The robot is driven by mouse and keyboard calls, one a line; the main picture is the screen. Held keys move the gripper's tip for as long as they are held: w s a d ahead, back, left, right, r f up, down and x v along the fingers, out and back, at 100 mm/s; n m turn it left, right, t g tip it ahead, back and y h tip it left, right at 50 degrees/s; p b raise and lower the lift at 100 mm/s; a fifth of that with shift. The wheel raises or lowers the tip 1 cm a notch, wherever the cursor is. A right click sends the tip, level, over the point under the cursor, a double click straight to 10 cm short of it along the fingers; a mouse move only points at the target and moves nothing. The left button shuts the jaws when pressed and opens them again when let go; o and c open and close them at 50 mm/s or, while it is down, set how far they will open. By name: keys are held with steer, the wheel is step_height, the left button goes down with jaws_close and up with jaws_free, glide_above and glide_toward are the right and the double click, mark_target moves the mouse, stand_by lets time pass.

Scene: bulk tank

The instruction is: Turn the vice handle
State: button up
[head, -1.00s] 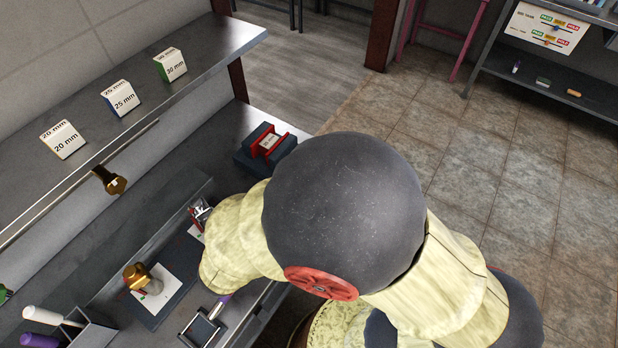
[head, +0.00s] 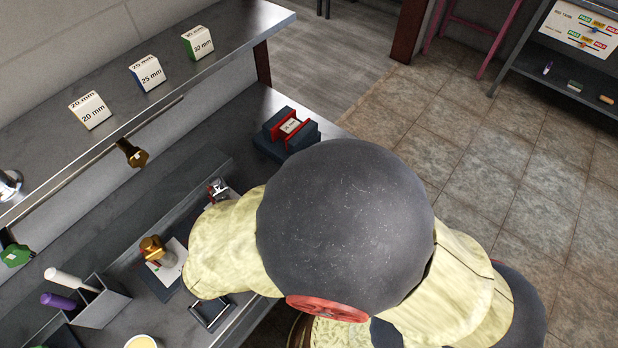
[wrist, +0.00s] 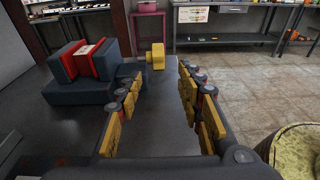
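The vice is dark blue with red jaws and stands on the bench near its far end in the head view (head: 288,138). In the wrist view the vice (wrist: 85,92) is at the left, with a pale labelled piece between the red jaws. A yellow handle (wrist: 157,56) sticks out from the vice's right side. My gripper (wrist: 160,88) is open and empty, its yellow-padded fingers spread to either side. The handle is ahead, between the fingertips in the picture but apart from them. In the head view my arm hides the gripper and the handle.
A shelf above the bench (head: 225,50) carries labelled blocks, including a 25 mm block (head: 147,73). A brass fitting (head: 157,250), a small clamp-like item (head: 218,190) and a pen holder (head: 103,303) are on the bench. Tiled floor lies open to the right.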

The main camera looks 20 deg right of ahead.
steer(key=s+d+r+m+g+y+p, duration=0.1)
steer(key=s+d+r+m+g+p, duration=0.1)
steer(key=d+r+m+g+p, duration=0.6)
steer(key=s+d+r+m+g+y+p, duration=0.1)
steer(key=d+m+g+p, duration=0.45)
steer(key=d, duration=0.65)
steer(key=w+a+m+t+y+p, duration=0.1)
steer(key=w+a+m+y, duration=0.1)
steer(key=m, duration=0.5)
steer(key=w+a+f+m+t+y+p, duration=0.1)
steer(key=w+a+m+y, duration=0.2)
steer(key=w+m+y, duration=0.2)
steer(key=w+a+f+m+t+y+p, duration=0.1)
steer(key=w+a+m+t+y+p, duration=0.1)
steer(key=m, duration=0.7)
steer(key=shift+w+a+y, duration=0.7)
steer(key=shift+w+y, duration=0.2)
steer(key=shift+y, duration=0.2)
steer(key=shift+w+m, duration=0.35)
steer(key=shift+f+m, duration=0.1)
steer(key=shift+m, duration=0.2)
steer(key=shift+f, duration=0.25)
step_height(320, 180, down, 7)
steer(key=shift+f+b, duration=0.1)
steer(key=shift+b, duration=0.75)
